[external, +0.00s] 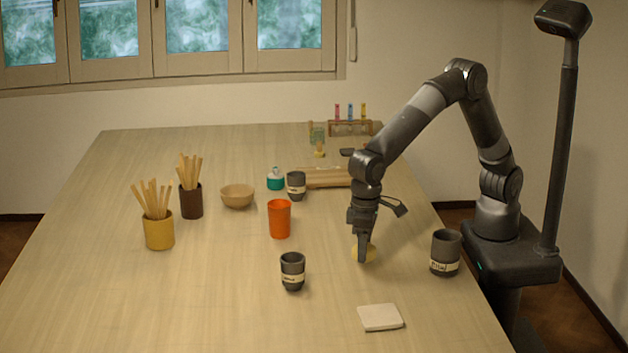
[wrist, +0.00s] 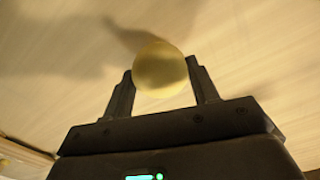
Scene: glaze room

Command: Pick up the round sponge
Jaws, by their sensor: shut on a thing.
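The round sponge (wrist: 160,68) is a yellow disc between the two fingers of my gripper (wrist: 162,88) in the wrist view. The fingers are shut on it from both sides. In the external view the sponge (external: 371,252) shows as a yellow edge around the fingers of my gripper (external: 362,250), which point down at the right part of the table. The sponge is at or just above the tabletop; I cannot tell whether it touches. Part of it is hidden behind the fingers.
A dark labelled cup (external: 445,253) stands right of my gripper, another dark cup (external: 292,271) front left. A white square block (external: 380,317) lies in front. An orange cup (external: 279,219), wooden bowl (external: 237,196) and stick holders (external: 159,231) stand left. The left front table (external: 110,300) is clear.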

